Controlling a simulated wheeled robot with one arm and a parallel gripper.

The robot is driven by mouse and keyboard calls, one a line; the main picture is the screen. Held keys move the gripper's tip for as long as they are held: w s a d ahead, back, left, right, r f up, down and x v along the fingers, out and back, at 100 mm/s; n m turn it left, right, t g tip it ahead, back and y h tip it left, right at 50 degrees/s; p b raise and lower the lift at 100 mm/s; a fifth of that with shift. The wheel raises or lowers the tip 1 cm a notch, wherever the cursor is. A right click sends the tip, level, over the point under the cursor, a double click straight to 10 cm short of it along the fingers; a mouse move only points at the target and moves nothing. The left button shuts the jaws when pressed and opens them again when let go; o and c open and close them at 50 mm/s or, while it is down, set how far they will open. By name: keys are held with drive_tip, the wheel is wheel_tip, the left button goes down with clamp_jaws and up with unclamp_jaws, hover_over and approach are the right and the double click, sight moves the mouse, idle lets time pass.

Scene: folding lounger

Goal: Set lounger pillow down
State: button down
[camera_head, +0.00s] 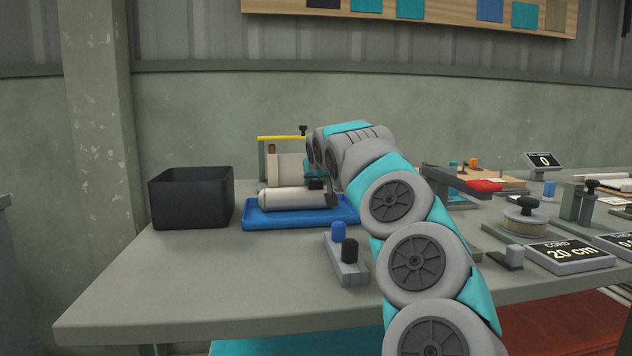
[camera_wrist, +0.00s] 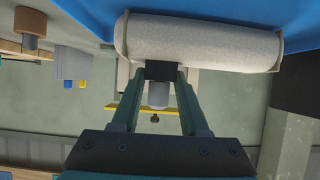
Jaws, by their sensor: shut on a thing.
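The lounger pillow (camera_head: 288,199) is a cream roll lying level over the blue tray (camera_head: 256,221). I cannot tell whether it rests on the tray or hangs just above it. In the wrist view the pillow (camera_wrist: 205,42) spans the upper middle, with the blue tray (camera_wrist: 75,12) behind it. My gripper (camera_head: 318,184) is at the pillow's right part in the head view. In the wrist view my gripper (camera_wrist: 162,72) is shut on a dark tab at the pillow's side. My arm hides part of the tray's right side.
A black open box (camera_head: 190,200) stands left of the tray. A grey block with blue and black pegs (camera_head: 346,262) stands in front. A frame with a yellow bar (camera_head: 281,138) is behind. A red-tipped lever (camera_head: 484,186) is right of my arm. The front-left table is clear.

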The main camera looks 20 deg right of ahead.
drive_tip(key=shift+f, duration=0.15)
drive_tip(key=shift+c, duration=2.1)
unclamp_jaws()
drive_tip(key=shift+r, duration=0.25)
drive_tip(key=b+v, duration=0.1)
drive_tip(key=v, duration=1.1)
drive_tip(key=shift+b, duration=0.35)
drive_tip(key=shift+f, duration=0.1)
